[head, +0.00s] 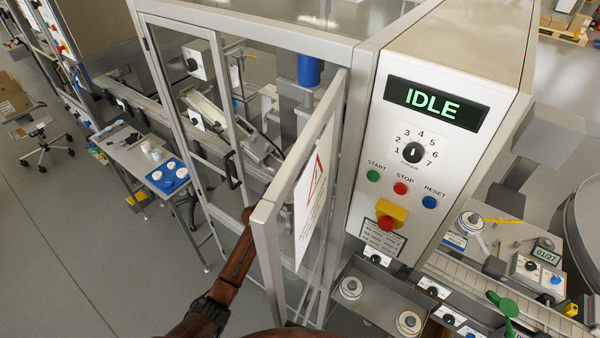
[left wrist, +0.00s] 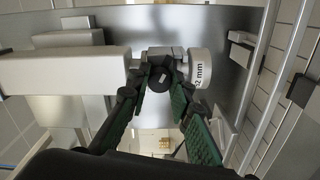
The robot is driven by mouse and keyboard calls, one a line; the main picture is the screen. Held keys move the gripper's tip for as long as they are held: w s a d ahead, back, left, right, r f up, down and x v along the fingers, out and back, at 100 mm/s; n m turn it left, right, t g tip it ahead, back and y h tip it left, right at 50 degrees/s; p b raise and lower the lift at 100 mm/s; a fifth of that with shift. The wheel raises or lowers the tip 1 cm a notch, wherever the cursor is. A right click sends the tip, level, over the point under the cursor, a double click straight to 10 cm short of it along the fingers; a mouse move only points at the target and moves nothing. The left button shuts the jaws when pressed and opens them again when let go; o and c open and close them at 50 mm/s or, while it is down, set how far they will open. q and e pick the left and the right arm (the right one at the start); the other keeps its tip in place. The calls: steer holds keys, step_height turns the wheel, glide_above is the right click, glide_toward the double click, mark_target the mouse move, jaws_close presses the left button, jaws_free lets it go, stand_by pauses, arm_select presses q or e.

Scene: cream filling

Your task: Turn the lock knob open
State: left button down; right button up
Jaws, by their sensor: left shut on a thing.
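In the left wrist view, a small dark round knob (left wrist: 162,79) sits on a grey metal fitting. My left gripper (left wrist: 164,84) has its dark, green-padded fingers on either side of the knob and is shut on it. A white cylinder (left wrist: 201,69) marked in mm is just right of the knob. In the head view my left arm reaches up behind the open glazed door (head: 263,225), and its gripper is hidden there. Whether this is the lock knob, and which way it is turned, I cannot tell. My right gripper is not in view.
The control panel (head: 376,205) reads IDLE and has a numbered dial (head: 413,152) and coloured buttons. A side table (head: 138,158) with a blue tray (head: 157,185) stands left of the cabinet. A conveyor (head: 540,313) with small fittings runs at lower right. Open floor lies left.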

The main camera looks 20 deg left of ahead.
arm_select(q)
steer(key=n+p, duration=0.1)
steer(key=n, duration=0.4)
steer(key=shift+n, duration=0.3)
stand_by(0.4)
steer(key=c, duration=1.7)
jaws_free()
steer(key=shift+c, duration=0.2)
steer(key=v, duration=1.2)
